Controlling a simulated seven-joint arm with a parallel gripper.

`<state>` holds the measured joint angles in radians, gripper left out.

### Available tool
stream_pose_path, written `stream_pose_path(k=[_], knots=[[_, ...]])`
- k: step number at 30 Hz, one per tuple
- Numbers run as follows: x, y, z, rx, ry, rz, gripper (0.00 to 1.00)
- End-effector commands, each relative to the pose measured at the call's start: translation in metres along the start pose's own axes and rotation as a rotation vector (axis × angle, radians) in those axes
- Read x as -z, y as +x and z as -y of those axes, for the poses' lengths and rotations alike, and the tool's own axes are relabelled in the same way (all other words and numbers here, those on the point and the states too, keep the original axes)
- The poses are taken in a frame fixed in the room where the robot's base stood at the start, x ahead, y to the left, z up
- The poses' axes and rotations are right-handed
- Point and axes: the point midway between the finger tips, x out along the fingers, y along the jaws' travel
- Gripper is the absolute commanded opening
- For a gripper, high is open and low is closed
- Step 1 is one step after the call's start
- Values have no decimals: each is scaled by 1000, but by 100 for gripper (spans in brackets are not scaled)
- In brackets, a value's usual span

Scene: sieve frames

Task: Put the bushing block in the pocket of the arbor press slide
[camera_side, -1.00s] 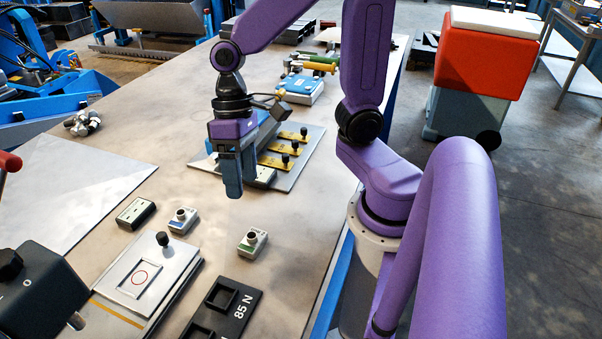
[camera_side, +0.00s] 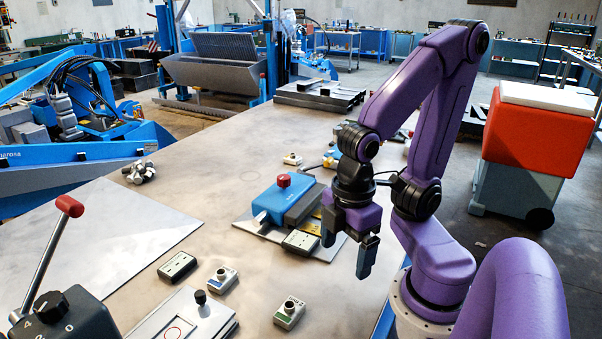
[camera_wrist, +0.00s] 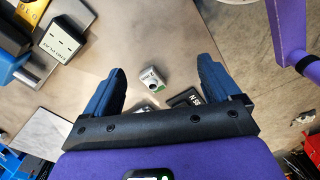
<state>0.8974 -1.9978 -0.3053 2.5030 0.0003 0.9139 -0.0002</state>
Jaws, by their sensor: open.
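Two small grey bushing blocks sit on the table in the side view: one with a blue label (camera_side: 222,279), one with a green label (camera_side: 289,314). I cannot tell which the task means. The green-labelled block shows beyond and between my fingers in the wrist view (camera_wrist: 153,78). My gripper (camera_side: 348,243) is open and empty, above the table behind these blocks; both fingers also show in the wrist view (camera_wrist: 160,66). The arbor press slide (camera_side: 209,308) is a pale plate with a black knob; its pocket, with a red circle, is cut by the bottom edge.
A press (camera_side: 62,318) with a red-tipped lever stands at front left. A dark labelled block (camera_side: 177,266) lies behind the slide; another (camera_side: 300,241) lies left of my gripper. A blue fixture (camera_side: 275,199) with a red knob stands behind.

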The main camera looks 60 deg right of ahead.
Motion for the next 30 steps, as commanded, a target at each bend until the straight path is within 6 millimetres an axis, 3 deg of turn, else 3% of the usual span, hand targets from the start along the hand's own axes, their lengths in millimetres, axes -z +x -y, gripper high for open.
stream_pose_path(k=[5,11,16,21,26,30], knots=[[6,-2,-5,-1,30,-5,90],[40,-13,-43,-13,203,-36,90],[68,-24,-99,-34,405,-73,90],[82,-34,-164,-61,602,-107,90],[80,-42,-230,-94,790,-137,90],[65,-48,-289,-126,951,-161,90]])
